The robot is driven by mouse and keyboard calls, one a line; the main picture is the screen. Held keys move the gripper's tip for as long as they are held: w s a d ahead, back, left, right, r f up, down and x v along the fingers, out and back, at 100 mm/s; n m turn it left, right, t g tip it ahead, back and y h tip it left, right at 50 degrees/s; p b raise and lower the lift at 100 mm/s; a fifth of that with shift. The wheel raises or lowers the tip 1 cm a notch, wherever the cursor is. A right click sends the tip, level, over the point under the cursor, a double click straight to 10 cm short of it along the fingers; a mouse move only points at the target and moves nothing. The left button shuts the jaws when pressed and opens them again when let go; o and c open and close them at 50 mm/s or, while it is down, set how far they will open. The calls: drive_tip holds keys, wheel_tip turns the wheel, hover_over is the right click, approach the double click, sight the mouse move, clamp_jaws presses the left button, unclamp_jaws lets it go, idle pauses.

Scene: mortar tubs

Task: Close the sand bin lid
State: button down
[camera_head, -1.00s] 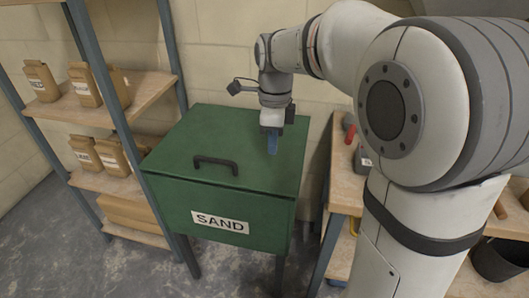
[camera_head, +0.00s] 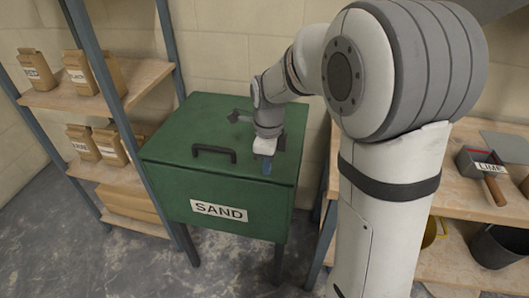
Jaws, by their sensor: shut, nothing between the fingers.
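The sand bin (camera_head: 262,207) is a green box on dark legs with a white SAND label on its front. Its green lid (camera_head: 182,149) lies flat on top, with no gap visible along the front edge. A dark handle (camera_head: 213,152) is fixed near the lid's front. My gripper (camera_head: 267,168) points down over the right part of the lid, right of the handle.
A shelf (camera_head: 125,88) with several labelled paper bags stands left of the bin. A wooden bench (camera_head: 466,203) on the right holds a LIME scoop box (camera_head: 487,168). A dark bucket (camera_head: 498,246) sits below it. My arm hides the area right of the bin.

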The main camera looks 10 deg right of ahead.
drive_tip(key=shift+f, duration=0.3)
